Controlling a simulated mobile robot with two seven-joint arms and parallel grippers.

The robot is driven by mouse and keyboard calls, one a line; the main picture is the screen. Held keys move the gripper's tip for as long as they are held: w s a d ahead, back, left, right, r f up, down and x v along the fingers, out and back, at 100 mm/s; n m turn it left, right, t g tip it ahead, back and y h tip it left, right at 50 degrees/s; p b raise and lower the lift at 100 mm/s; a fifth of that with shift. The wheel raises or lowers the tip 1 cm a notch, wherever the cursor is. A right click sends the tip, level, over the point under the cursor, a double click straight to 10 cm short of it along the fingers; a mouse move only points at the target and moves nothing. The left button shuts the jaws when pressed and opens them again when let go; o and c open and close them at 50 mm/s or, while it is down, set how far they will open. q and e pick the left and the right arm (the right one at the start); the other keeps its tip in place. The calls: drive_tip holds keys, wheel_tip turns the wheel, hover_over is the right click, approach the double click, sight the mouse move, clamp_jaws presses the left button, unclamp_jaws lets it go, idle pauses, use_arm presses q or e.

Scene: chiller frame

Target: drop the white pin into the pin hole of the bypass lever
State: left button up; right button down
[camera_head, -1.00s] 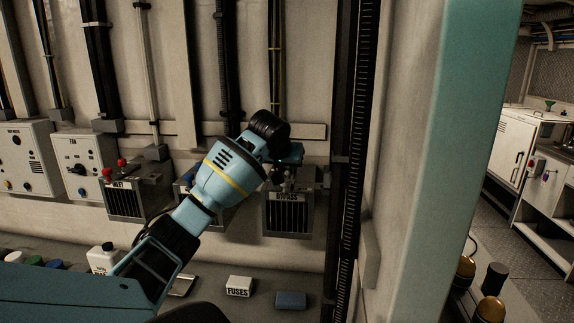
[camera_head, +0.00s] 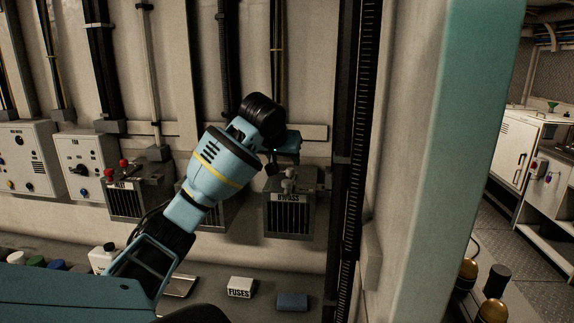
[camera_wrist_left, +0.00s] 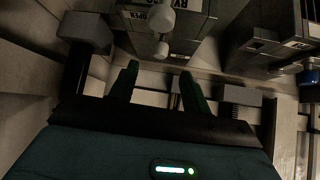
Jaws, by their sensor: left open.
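The BYPASS box (camera_head: 290,217) hangs on the wall with a dark vented front. Small whitish round-headed parts (camera_head: 288,181) stand on its top. In the left wrist view, the box (camera_wrist_left: 188,36) is upside down at the top, with a larger pale knob (camera_wrist_left: 160,20) and a smaller one (camera_wrist_left: 161,50). I cannot tell which is the white pin or which belongs to the lever; the pin hole is not distinguishable. My left gripper (camera_head: 273,166) is just above the box. In its wrist view, the green-tipped fingers (camera_wrist_left: 160,86) are apart and empty, with the knobs beyond them.
The INLET box (camera_head: 140,192) with red knobs is to the left; another box between is mostly hidden by my arm. A FUSES box (camera_head: 240,287) and a blue block (camera_head: 291,301) lie on the ledge below. A dark vertical rail (camera_head: 352,170) stands right of the BYPASS box.

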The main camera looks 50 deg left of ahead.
use_arm(q)
drive_tip(key=shift+v, duration=0.85)
drive_tip(key=shift+f, duration=0.15)
